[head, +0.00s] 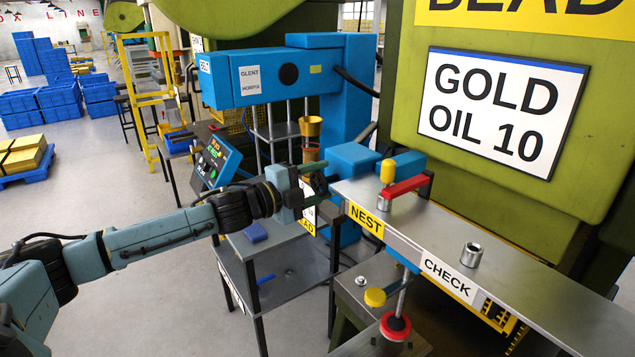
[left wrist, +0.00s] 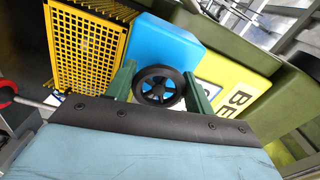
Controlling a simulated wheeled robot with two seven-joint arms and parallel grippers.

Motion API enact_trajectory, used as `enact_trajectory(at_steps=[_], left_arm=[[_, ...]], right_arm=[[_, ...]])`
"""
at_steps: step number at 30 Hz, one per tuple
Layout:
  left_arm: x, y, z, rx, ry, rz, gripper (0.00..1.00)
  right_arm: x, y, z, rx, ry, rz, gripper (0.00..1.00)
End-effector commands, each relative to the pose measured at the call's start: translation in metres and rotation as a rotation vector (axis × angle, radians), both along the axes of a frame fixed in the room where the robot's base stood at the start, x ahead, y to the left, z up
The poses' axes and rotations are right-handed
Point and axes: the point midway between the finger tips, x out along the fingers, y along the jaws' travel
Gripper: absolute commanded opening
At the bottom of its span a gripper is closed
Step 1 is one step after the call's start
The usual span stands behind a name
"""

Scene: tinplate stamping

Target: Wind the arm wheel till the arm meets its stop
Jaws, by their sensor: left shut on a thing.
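The arm wheel (left wrist: 158,89) is a small black spoked handwheel in front of a blue block (left wrist: 160,48) in the left wrist view. My left gripper (left wrist: 160,88) has its two green fingers on either side of the wheel rim and is shut on it. In the head view my left gripper (head: 318,184) reaches the blue machine beside the grey rail, and its fingers largely hide the wheel. A red bar (head: 404,187) with a yellow knob (head: 388,171) lies over the rail at the NEST label. Whether any arm touches a stop cannot be told. My right gripper is not in view.
The grey rail (head: 450,247) runs to the lower right, with a metal ring (head: 471,254) near the CHECK label. A control panel (head: 213,160) and a metal side table (head: 257,240) stand close to my left arm.

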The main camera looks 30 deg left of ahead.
Motion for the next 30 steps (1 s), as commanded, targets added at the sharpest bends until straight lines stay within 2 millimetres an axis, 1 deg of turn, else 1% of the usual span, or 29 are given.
enact_trajectory(at_steps=[1,2,3,4,12,16,30], left_arm=[[0.000,0.000,-0.001,0.005,0.000,0.000,0.30],[0.000,0.000,-0.001,0.005,0.000,0.000,0.54],[0.000,0.000,-0.001,0.005,0.000,0.000,0.60],[0.000,0.000,-0.001,0.005,0.000,0.000,0.62],[0.000,0.000,-0.001,0.002,0.000,0.000,0.62],[-0.005,0.002,-0.002,0.002,0.002,0.001,0.62],[-0.046,0.019,-0.004,0.003,0.004,0.000,0.62]], right_arm=[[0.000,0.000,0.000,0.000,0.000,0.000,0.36],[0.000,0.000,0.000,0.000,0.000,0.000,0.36],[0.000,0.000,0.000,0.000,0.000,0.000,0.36],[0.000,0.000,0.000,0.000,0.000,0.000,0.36],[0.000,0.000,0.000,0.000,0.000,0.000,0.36],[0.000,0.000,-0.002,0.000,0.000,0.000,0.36],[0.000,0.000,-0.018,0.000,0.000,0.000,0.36]])
